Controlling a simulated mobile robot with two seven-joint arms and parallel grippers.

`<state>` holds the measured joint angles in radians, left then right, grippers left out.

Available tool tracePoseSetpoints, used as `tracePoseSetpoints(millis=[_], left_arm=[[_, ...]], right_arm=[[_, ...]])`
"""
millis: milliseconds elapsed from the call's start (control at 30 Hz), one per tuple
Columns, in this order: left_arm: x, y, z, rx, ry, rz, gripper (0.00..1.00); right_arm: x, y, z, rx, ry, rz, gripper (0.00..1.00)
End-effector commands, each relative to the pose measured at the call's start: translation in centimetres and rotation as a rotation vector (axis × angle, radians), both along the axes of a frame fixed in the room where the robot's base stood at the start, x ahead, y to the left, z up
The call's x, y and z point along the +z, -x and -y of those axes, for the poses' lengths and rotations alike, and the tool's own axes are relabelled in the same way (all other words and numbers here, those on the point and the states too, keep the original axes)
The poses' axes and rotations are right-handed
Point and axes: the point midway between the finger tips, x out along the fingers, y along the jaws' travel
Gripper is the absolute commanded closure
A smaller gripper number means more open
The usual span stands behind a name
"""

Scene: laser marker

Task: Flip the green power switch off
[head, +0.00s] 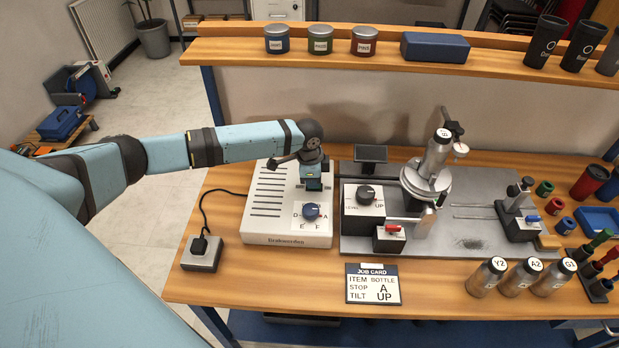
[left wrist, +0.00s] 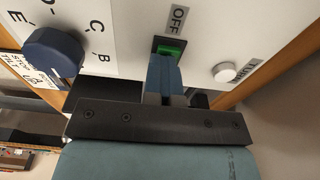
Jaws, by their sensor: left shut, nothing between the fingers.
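The green power switch (left wrist: 172,47) sits in a dark frame on the white control box, beside the word OFF in the left wrist view. The white box (head: 270,222) stands on the bench in the head view, where my gripper and wrist hide the switch. My left gripper (head: 313,182) is over the box's far right part. Its blue fingers (left wrist: 163,65) are shut and empty, with their tips at the switch's near edge. I cannot tell whether they touch it. My right gripper is in neither view.
A blue knob (head: 311,211) is on the box near the switch, and a white round button (left wrist: 224,72) is on its other side. A marking fixture (head: 470,230) stands right of the box. A job card (head: 373,284) lies in front.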

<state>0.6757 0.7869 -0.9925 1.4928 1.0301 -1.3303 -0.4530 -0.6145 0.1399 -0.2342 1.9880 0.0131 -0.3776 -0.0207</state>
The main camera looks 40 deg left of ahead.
Motion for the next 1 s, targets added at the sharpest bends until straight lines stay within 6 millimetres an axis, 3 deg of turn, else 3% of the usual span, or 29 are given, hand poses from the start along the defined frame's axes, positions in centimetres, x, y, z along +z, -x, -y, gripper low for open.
tracePoseSetpoints(millis=[267,700,1000], left_arm=[[4.8,0.2,-0.1,0.006,-0.003,0.006,1.0],[12.9,0.4,-0.9,0.008,-0.006,0.011,1.0],[14.2,0.5,-1.0,0.009,-0.006,0.008,1.0]], right_arm=[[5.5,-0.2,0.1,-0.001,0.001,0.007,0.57],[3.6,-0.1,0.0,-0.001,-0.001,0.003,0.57],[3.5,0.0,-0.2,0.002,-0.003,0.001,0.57]])
